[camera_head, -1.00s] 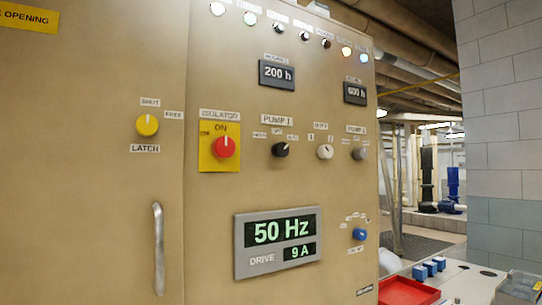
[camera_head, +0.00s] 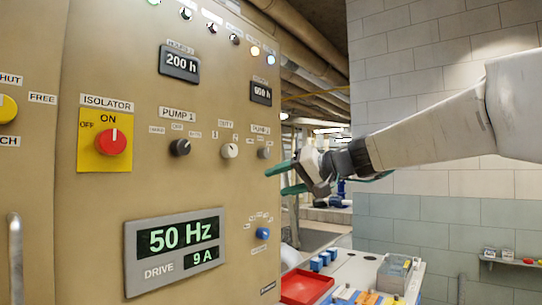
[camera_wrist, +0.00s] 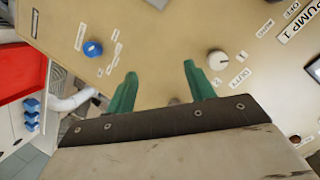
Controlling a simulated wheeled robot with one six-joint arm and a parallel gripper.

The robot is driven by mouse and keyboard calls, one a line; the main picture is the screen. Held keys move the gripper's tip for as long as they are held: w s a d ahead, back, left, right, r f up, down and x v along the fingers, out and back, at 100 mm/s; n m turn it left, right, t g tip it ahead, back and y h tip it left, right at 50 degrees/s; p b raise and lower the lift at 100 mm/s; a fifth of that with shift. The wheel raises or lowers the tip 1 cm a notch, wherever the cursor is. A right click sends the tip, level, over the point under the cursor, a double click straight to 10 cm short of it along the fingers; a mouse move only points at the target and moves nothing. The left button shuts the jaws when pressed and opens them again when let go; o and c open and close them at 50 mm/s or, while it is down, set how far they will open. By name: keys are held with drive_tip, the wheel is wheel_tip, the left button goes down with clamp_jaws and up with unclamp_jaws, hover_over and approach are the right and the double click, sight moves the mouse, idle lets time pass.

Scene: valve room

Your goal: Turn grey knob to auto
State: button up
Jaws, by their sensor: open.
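The grey knob (camera_head: 264,153) sits on the beige panel under the small PUMP 2 label, to the right of the white knob (camera_head: 229,150). Its position labels are too small to read. My gripper (camera_head: 276,181) is open and empty, with green fingers just right of and below the grey knob, pointing at the panel. In the wrist view the two fingertips (camera_wrist: 160,69) stand apart before the panel. A small part of the grey knob (camera_wrist: 174,101) shows low between them, mostly hidden by the gripper body.
A black PUMP 1 knob (camera_head: 180,147), a red isolator knob (camera_head: 111,141) and a blue knob (camera_head: 262,233) share the panel. A drive display (camera_head: 175,251) sits below. A red tray (camera_head: 305,287) lies on a bench at lower right. A tiled wall stands at right.

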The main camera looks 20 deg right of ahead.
sight(268, 153)
drive_tip(key=w+d+r+m+t, duration=0.1)
drive_tip(key=w+d+r+t, duration=0.35)
drive_tip(key=w+r, duration=0.3)
drive_tip(key=shift+g, duration=0.35)
drive_tip(key=x, duration=0.6)
drive_tip(key=shift+w+d+f, duration=0.15)
drive_tip(key=shift+d, duration=0.05)
drive_tip(key=shift+w+a, duration=0.35)
drive_tip(key=shift+w, duration=0.1)
